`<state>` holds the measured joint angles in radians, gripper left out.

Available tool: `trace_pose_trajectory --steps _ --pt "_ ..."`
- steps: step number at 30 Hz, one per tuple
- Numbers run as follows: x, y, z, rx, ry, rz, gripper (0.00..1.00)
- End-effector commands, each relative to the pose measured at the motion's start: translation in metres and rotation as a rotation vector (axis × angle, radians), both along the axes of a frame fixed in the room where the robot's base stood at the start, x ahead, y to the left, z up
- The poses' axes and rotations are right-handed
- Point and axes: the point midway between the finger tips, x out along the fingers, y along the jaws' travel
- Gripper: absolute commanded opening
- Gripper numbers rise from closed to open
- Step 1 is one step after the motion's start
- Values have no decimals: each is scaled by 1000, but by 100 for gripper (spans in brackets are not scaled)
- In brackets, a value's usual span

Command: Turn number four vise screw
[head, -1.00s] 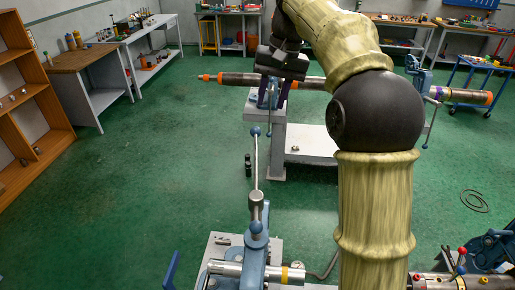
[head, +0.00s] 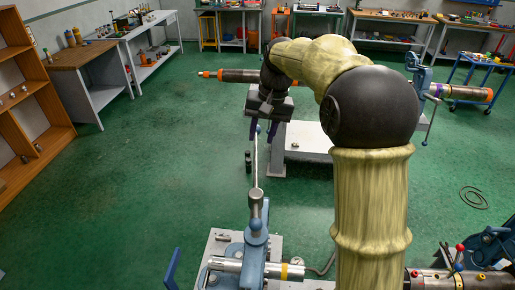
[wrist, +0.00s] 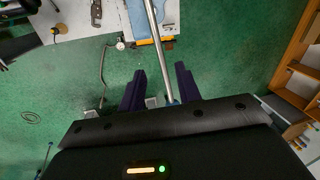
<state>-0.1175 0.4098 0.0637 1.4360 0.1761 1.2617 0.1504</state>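A blue vise (head: 254,255) with a steel pipe (head: 225,265) stands at the bottom of the head view. Its screw's long steel handle bar (head: 257,165) points away from me and ends in a blue knob (head: 258,129). No number is readable on any vise. My gripper (head: 264,136) is open at the far end of this bar. In the wrist view, the bar (wrist: 154,25) runs between the two spread purple fingers of my gripper (wrist: 160,68), with a gap on either side. The blue knob (wrist: 173,101) lies near the finger bases.
A far pipe with orange bands (head: 240,76) lies behind my gripper. Another blue vise (head: 421,80) stands at the back right, and one (head: 492,248) at the lower right. A wooden shelf (head: 25,95) is at left. Open green floor (head: 130,190) lies left.

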Motion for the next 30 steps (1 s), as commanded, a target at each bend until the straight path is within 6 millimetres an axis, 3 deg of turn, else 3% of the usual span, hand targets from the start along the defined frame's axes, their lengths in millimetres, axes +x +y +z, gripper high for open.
trace_pose_trajectory --steps 10,21,22,27,30 --pt "0 11 -52 -1 3 1 34" --pt "0 13 -62 0 0 0 34" --pt "0 13 -62 0 0 0 32" --pt "0 12 -61 0 0 0 0" --pt "0 12 -61 0 -1 0 0"
